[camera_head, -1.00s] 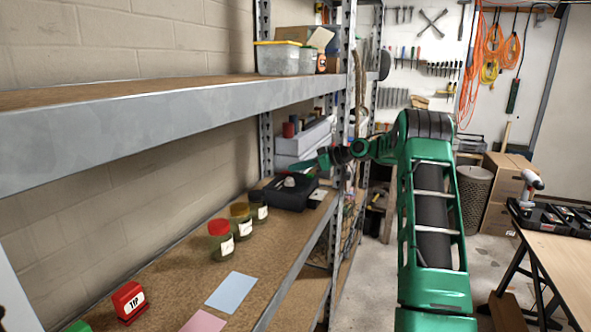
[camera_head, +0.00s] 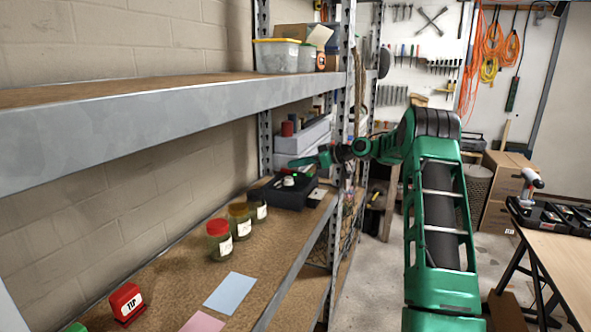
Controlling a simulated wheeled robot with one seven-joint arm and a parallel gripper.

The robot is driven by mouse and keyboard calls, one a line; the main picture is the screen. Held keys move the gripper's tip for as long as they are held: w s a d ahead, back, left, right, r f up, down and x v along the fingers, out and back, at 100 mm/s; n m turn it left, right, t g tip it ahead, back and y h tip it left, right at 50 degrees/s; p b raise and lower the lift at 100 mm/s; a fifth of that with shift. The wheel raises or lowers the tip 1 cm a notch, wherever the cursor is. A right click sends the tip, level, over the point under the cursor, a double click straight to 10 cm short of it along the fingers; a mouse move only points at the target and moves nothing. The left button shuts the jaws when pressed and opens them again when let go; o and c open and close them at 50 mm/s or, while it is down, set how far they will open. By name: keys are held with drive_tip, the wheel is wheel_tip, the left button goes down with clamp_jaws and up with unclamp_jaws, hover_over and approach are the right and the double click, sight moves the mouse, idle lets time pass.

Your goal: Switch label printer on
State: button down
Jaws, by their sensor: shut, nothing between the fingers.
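The label printer is most likely the low black box (camera_head: 291,196) at the far end of the lower shelf. A light-coloured knob or part (camera_head: 288,182) and a small green spot show on its top. My gripper (camera_head: 296,163) is green, shut and empty. It reaches in from the right, pointing left, and appears just above and behind the black box in the picture. I cannot tell whether it touches the box. The switch itself is too small to make out.
Several jars (camera_head: 219,240) stand left of the box on the lower shelf (camera_head: 172,272). The upper shelf (camera_head: 150,123) hangs above; a metal post (camera_head: 343,120) stands right of the box.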

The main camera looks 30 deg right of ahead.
idle(0.3)
drive_tip(key=v, duration=1)
drive_tip(key=shift+s+d+r, duration=0.15)
drive_tip(key=shift+s+d, duration=0.1)
drive_tip(key=shift+d, duration=0.05)
drive_tip(key=shift+a, duration=0.1)
drive_tip(key=s+a+f+m+g+h, duration=0.35)
drive_tip(key=s+a+m+h, duration=0.2)
drive_tip(key=s+a, duration=0.5)
drive_tip(key=s+a+f+m+g+h, duration=0.1)
drive_tip(key=s+f+m+g, duration=0.1)
drive_tip(key=s, duration=1.2)
drive_tip(key=s+a+f+m+g+h, duration=0.1)
drive_tip(key=s+a+f+m+g, duration=0.1)
drive_tip(key=s, duration=1.2)
drive_tip(key=s+a+f+m+g+h, duration=0.1)
drive_tip(key=s+f+m+g, duration=0.2)
drive_tip(key=s, duration=1.1)
drive_tip(key=shift+a+f+m, duration=0.2)
drive_tip(key=shift+a+m, duration=0.05)
drive_tip(key=shift+m, duration=0.7)
